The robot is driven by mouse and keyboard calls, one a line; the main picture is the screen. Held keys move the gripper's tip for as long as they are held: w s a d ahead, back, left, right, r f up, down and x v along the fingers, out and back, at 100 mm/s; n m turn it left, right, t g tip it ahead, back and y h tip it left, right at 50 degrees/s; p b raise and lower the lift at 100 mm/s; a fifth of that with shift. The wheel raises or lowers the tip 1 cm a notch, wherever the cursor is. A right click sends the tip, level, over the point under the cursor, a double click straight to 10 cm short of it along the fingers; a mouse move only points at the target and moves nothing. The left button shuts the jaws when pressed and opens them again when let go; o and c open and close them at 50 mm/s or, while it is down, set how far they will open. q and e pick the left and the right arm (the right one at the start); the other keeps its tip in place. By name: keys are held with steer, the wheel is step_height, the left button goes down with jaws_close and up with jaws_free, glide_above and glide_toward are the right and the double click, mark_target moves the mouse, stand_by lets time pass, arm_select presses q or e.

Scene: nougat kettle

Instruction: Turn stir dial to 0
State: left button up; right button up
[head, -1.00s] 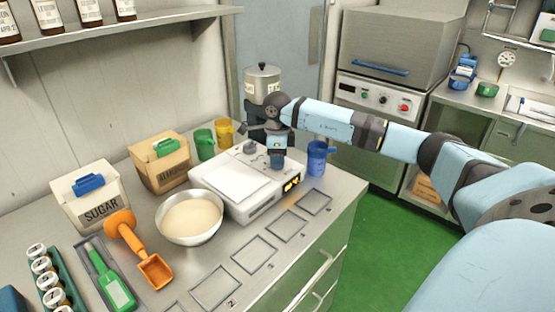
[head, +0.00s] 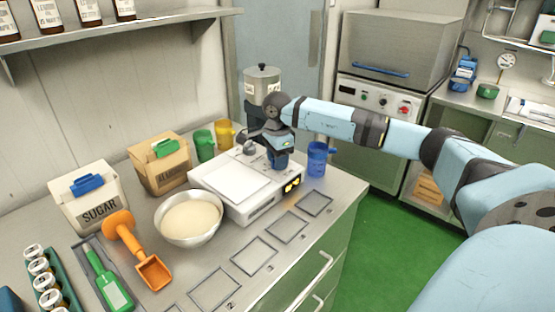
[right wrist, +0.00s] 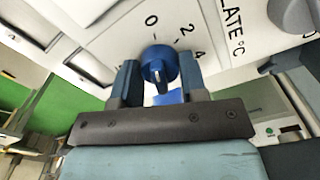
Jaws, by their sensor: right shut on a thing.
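The stir dial is a round blue knob (right wrist: 157,60) on the white hot plate unit, with the printed marks 0, 2 and 4 beside it in the right wrist view. A pale pointer mark shows on its near side, facing away from the 0. My right gripper (right wrist: 160,76) has one finger on each side of the knob and is shut on it. In the head view the right gripper (head: 279,162) is over the front right of the unit (head: 255,208) and hides the knob. My left gripper is not in view.
A steel bowl of pale contents (head: 190,217) stands left of the unit. A blue mug (head: 317,158) is close to the right gripper; green (head: 204,146) and yellow (head: 225,133) mugs stand behind. A second, grey knob (right wrist: 293,14) is nearby on the unit.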

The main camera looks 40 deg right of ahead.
steer(key=o, duration=0.9)
step_height(320, 180, up, 14)
stand_by(0.7)
